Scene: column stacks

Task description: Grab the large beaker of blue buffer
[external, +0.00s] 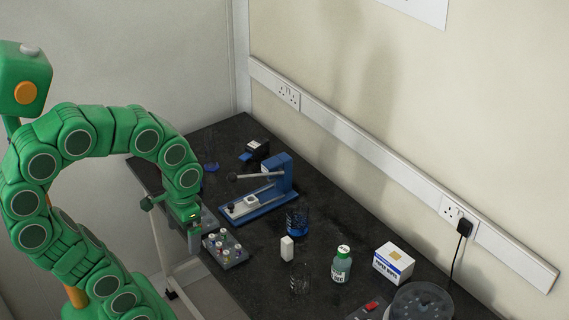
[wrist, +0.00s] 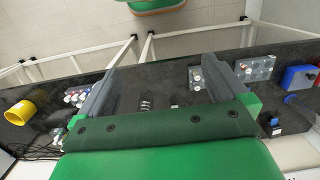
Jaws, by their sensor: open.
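The large beaker of blue buffer (external: 297,221) stands upright on the dark bench, just right of the blue press-like device. It is clear glass with blue liquid in it. My gripper (external: 194,238) is at the bench's left edge, beside the vial rack and well to the left of the beaker. In the wrist view my gripper (wrist: 158,68) has its two grey fingers spread wide, with nothing held between them. I cannot make out the large beaker in the wrist view.
A blue device with a lever (external: 265,192) and a vial rack (external: 225,249) lie between my gripper and the beaker. A white block (external: 287,248), an empty glass (external: 300,278), a green-labelled bottle (external: 341,265) and a white box (external: 393,263) stand nearby. A yellow cup (wrist: 20,112) shows in the wrist view.

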